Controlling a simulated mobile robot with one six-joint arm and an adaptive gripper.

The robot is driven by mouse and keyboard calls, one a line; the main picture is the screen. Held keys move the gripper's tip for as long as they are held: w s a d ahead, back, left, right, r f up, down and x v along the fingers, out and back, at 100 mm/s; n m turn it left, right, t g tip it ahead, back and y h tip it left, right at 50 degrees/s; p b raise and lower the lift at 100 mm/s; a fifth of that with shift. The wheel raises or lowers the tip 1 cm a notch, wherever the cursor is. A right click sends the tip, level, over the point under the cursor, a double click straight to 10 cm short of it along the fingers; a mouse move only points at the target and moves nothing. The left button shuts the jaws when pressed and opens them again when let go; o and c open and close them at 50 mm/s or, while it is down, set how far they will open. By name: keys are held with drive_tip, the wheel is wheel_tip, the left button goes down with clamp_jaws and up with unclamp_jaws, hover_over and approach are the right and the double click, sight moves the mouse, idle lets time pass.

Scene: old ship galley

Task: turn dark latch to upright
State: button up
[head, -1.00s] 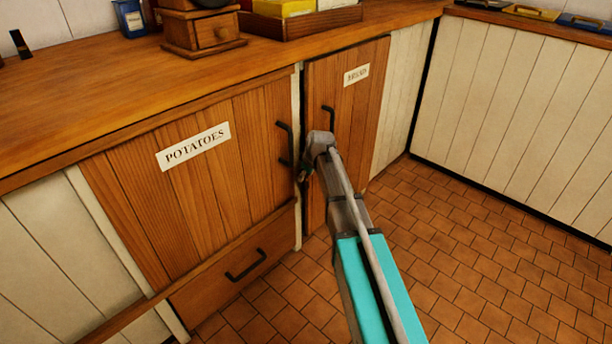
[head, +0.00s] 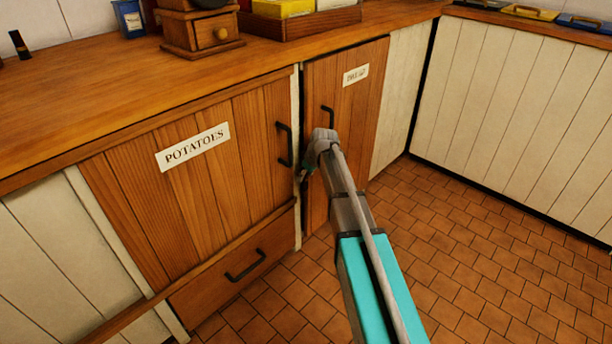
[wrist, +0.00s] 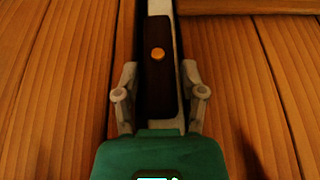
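The dark latch (wrist: 157,85) is a dark brown bar with a round brass pivot (wrist: 158,54). In the wrist view it lies lengthwise over the pale strip (wrist: 180,60) between two wooden doors, roughly in line with that strip. My gripper (wrist: 159,72) is open, with one finger on each side of the latch's near part. A gap shows between each finger and the latch; I see no clear contact. In the head view my gripper (head: 304,170) is at the post between the potatoes door and the narrower door, and my wrist hides the latch.
The potatoes door (head: 240,160) and the narrower door (head: 345,100) have black handles close to my gripper. A drawer (head: 235,275) is below left. The counter (head: 120,85) holds a small wooden mill (head: 200,30) and a tray. The tiled floor (head: 470,240) at right is clear.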

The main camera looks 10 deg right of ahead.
drive_tip(key=shift+o, duration=0.8)
drive_tip(key=shift+s+t+h, duration=0.1)
drive_tip(key=shift+t+h, duration=0.2)
drive_tip(key=p+v, duration=1.3)
drive_tip(key=v, duration=0.1)
drive_tip(key=s+a+f+m+g+h+b, duration=0.1)
drive_tip(key=s+f+m+g+b, duration=0.1)
drive_tip(key=s, duration=1)
drive_tip(key=s+a+f+m+g+h+b, duration=0.1)
drive_tip(key=s+f+m, duration=0.3)
drive_tip(key=s, duration=0.8)
drive_tip(key=shift+s+a+m+g+b, duration=0.25)
drive_tip(key=shift+m+g+b, duration=0.3)
drive_tip(key=shift+b, duration=0.3)
wheel_tip(320, 180, up, 38)
drive_tip(key=p, duration=3.8)
